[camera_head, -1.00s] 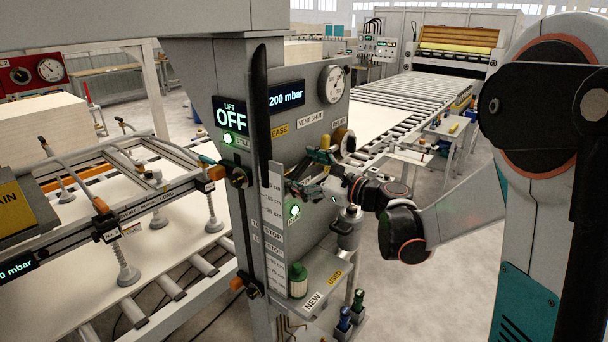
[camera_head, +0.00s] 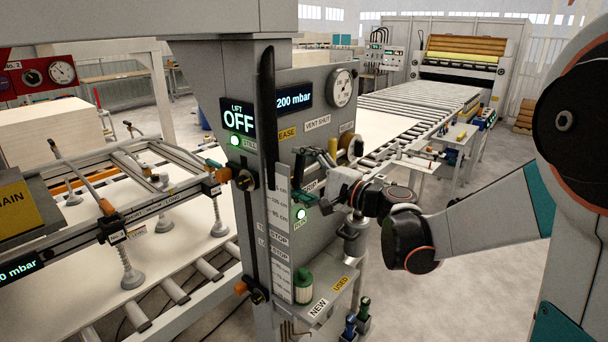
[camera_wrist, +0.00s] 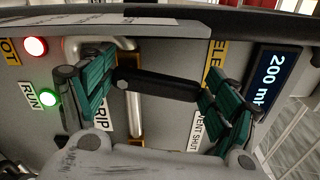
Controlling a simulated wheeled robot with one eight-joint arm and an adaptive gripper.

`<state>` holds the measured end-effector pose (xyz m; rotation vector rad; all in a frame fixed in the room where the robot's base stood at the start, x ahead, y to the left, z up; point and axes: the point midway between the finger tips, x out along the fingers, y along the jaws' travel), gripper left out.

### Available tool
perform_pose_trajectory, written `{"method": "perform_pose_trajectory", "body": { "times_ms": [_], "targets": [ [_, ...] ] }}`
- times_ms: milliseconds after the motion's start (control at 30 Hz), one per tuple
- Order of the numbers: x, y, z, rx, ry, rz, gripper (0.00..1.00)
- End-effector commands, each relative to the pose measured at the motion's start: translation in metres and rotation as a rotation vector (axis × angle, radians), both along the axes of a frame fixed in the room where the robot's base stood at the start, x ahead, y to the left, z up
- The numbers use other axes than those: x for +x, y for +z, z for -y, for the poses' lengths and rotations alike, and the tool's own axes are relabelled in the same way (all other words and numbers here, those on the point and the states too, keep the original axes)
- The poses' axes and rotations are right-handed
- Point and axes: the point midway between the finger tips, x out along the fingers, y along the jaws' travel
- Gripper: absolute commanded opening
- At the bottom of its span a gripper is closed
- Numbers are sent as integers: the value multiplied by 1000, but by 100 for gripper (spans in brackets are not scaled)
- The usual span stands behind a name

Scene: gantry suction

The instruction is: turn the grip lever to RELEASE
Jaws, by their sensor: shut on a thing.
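The grip lever (camera_wrist: 158,85) shows in the wrist view as a black handle lying between the green finger pads of my gripper (camera_wrist: 155,88). The gripper is shut on it, one pad at each end of the handle. A partly covered GRIP label (camera_wrist: 103,113) is by the left finger.
The grey column carries a gauge (camera_head: 343,88), a 200 mbar display (camera_head: 293,97), a VENT SHUT label (camera_head: 317,123) and a lit green RUN light (camera_head: 301,214). A black upright bar (camera_head: 267,120) stands at its left edge. A shelf with a green-capped bottle (camera_head: 304,286) is below.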

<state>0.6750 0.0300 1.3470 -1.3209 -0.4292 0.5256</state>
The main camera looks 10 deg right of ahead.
Motion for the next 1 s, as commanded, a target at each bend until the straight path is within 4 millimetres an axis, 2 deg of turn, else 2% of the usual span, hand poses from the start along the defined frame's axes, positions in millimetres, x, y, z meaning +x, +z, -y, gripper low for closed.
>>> {"method": "perform_pose_trajectory", "body": {
  "times_ms": [400, 967, 1000],
  "targets": [
    [-5, -2, -6, -155, 1, 112, 38],
    [-5, -3, -7, -180, 1, 128, 38],
    [-5, -3, -7, -180, 1, 128, 88]
  ]
}}
